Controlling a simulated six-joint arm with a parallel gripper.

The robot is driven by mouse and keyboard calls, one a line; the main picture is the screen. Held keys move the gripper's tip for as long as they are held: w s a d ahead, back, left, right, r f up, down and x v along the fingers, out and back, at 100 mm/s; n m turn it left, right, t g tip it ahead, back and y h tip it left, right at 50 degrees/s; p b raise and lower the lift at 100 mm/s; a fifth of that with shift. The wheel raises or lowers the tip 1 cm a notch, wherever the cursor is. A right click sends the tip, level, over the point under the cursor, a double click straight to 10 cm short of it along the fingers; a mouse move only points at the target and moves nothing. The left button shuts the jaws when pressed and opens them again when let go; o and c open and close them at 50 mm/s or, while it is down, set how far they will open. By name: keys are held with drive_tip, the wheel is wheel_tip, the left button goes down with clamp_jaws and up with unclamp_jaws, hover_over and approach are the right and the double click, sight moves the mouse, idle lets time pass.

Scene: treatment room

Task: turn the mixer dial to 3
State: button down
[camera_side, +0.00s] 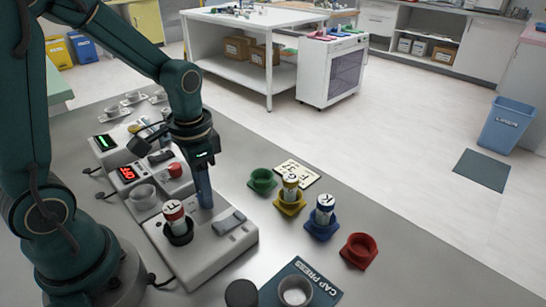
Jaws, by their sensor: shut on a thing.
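The mixer (186,262) is a pale grey unit on the bench in front of my arm. A red-capped white vial (174,214) stands upright in its black cup, and a grey rocker-like piece (231,222) sits at its right. My gripper (206,203) points straight down onto the mixer between these two, with its narrow blue-grey fingers shut. The fingers are at the mixer's top face, on the dial; the dial is hidden behind them. Its marks and setting cannot be read.
A box with a red display (127,173) and a clear dish (143,196) stand behind the mixer. To the right are green (262,181), yellow (289,206), blue (321,228) and red (359,250) holders; yellow and blue hold vials. A cap press mat (318,279) lies in front.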

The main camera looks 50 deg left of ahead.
drive_tip(key=shift+m, duration=1.3)
drive_tip(key=c, duration=0.5)
unclamp_jaws()
drive_tip(key=shift+c, duration=0.2)
drive_tip(key=shift+r, duration=2.6)
